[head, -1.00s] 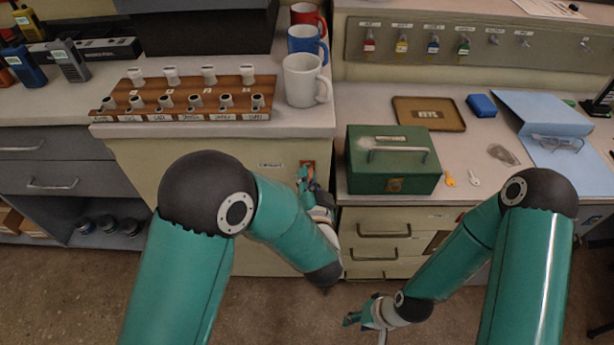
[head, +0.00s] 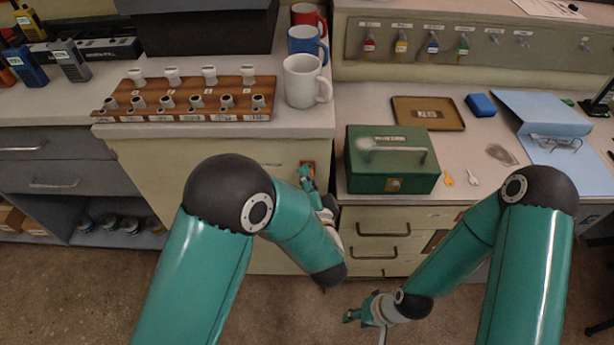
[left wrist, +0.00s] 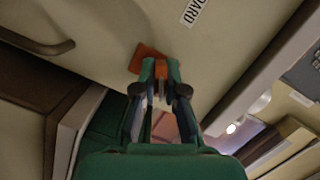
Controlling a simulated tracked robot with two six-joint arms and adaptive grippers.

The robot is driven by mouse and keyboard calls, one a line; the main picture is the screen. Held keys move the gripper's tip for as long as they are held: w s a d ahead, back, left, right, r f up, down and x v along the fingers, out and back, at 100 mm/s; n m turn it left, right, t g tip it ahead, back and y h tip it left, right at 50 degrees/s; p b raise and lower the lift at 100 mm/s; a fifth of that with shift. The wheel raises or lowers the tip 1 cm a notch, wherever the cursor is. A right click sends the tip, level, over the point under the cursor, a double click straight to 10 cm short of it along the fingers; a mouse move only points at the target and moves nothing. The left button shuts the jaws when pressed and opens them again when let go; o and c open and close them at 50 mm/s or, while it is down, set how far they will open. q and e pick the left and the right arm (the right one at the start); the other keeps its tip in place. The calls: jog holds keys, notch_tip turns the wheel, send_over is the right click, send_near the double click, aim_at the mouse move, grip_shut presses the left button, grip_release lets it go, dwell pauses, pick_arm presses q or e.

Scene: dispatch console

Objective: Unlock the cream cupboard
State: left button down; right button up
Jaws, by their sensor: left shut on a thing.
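The cream cupboard (head: 270,232) stands below the counter, its door closed.
A green cash box (head: 392,180), a yellow key (head: 448,178) and a pale key (head: 472,177) are on the right counter. A wooden rack (head: 190,98) and mugs (head: 304,82) stand above the cupboard. Drawers (head: 380,246) adjoin on the right.

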pick_arm(q)
jog(key=shift+w+r, duration=0.15)
jog(key=shift+r, duration=0.05)
jog(key=shift+m+t, duration=0.3)
jog(key=shift+m, duration=0.7)
jog(key=shift+m+y, duration=0.3)
jog(key=shift+m, duration=0.1)
